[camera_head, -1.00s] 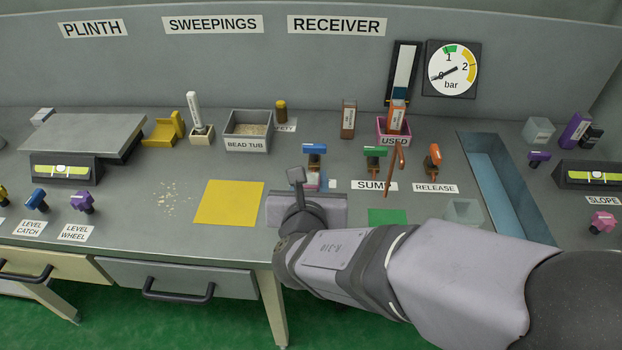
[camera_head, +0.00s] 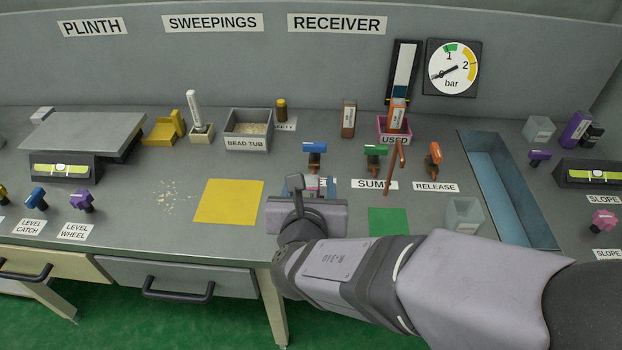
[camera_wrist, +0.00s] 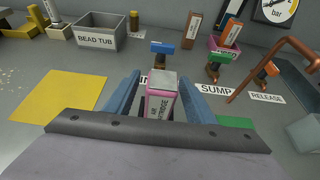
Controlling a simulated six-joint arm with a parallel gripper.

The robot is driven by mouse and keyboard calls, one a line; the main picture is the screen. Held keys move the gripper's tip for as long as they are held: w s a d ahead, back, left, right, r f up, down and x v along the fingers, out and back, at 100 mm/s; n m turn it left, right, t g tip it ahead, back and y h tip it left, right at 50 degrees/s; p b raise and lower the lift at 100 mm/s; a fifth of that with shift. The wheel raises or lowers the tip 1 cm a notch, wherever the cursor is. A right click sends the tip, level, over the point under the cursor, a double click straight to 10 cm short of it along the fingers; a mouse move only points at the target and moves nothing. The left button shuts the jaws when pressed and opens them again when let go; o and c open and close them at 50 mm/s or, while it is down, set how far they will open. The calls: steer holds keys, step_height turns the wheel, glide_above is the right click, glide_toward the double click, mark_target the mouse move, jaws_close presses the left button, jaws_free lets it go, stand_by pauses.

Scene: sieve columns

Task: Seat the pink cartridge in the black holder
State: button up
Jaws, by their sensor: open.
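The pink cartridge (camera_wrist: 161,100) is a narrow upright block with a pale top, pink bands and a printed label. In the wrist view it stands between the two blue fingers of my gripper (camera_wrist: 160,94), which are open on either side of it.
A blue-handled valve (camera_head: 314,154) stands just behind my gripper. A green-handled valve (camera_head: 375,155), a copper pipe (camera_head: 394,172) and an orange-handled valve (camera_head: 434,158) stand to the right. A pink USED bin (camera_head: 394,139) holds an orange-and-brown block. The yellow mat (camera_head: 228,202) is bare.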

mark_target(309, 195)
steer(key=v, duration=0.3)
steer(key=shift+s+r, duration=0.15)
steer(key=shift+s, duration=0.2)
steer(key=shift+b+v, duration=0.6)
steer(key=shift+v, duration=0.4)
steer(key=shift+r, duration=0.1)
